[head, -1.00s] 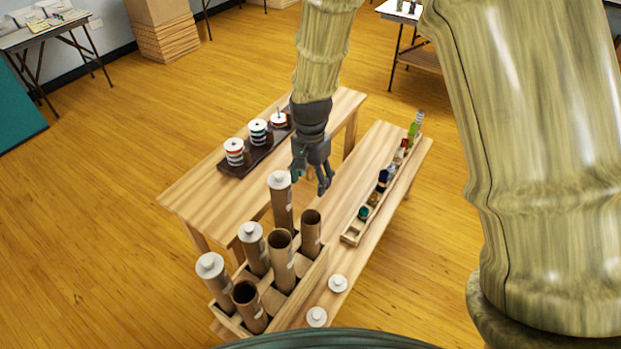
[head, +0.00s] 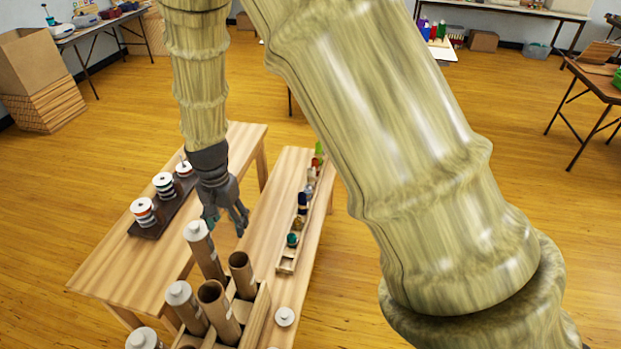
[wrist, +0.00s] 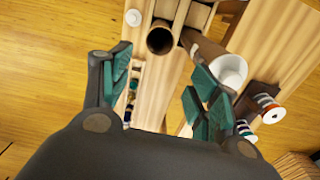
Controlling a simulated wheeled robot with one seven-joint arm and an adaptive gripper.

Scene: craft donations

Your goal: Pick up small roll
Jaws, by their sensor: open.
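My gripper (head: 228,224) points down, open and empty, above the gap between two wooden tables, close to a capped cardboard tube (head: 207,252). In the wrist view nothing lies between my fingers (wrist: 156,85); the white cap (wrist: 230,71) of a tube is just beyond the right finger. Which object is the small roll is not clear. Small coloured rolls or spools, including a teal one (head: 292,240), stand in a narrow wooden tray (head: 286,267) on the right table. Larger striped spools (head: 144,212) stand on a dark rack (head: 150,233) on the left table.
A wooden divided holder (head: 258,316) with several upright cardboard tubes, some open and some white-capped, stands in front of my gripper. A loose white cap (head: 285,316) lies beside it. The left table (head: 105,268) has bare room at its front. My arm hides part of the right side.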

